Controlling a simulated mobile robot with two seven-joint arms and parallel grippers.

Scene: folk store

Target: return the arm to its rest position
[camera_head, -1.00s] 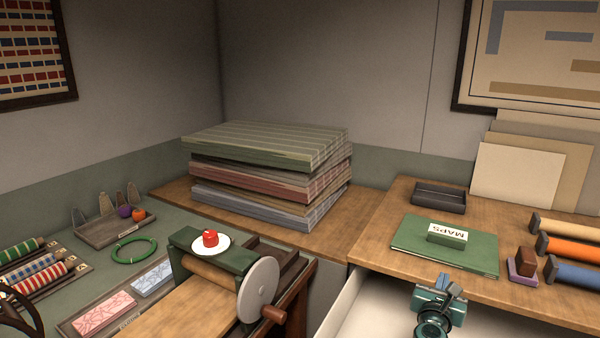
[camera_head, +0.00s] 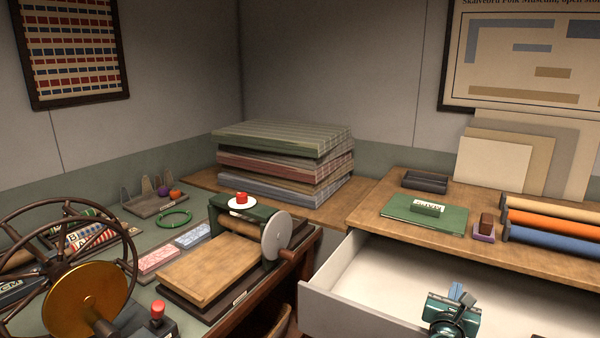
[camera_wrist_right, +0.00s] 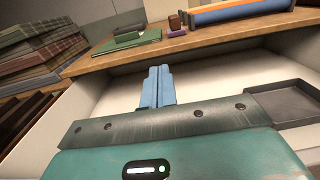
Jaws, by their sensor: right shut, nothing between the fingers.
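My right gripper (camera_head: 456,294) is at the lower right of the head view, in front of the open drawer (camera_head: 350,310) and over its pale inside. Its blue fingers are together with nothing between them. In the right wrist view the shut fingers (camera_wrist_right: 157,88) point toward the desk edge, with the drawer's inside beyond them. My left gripper does not show in either view.
The desk (camera_head: 380,225) above the drawer holds a green folder (camera_head: 400,207), a dark tray (camera_head: 425,181), a small stamp (camera_head: 485,228) and several rolls (camera_head: 555,222). A press (camera_head: 240,222) and a spoked wheel (camera_head: 35,280) stand left. Folded textiles (camera_head: 280,165) are piled behind.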

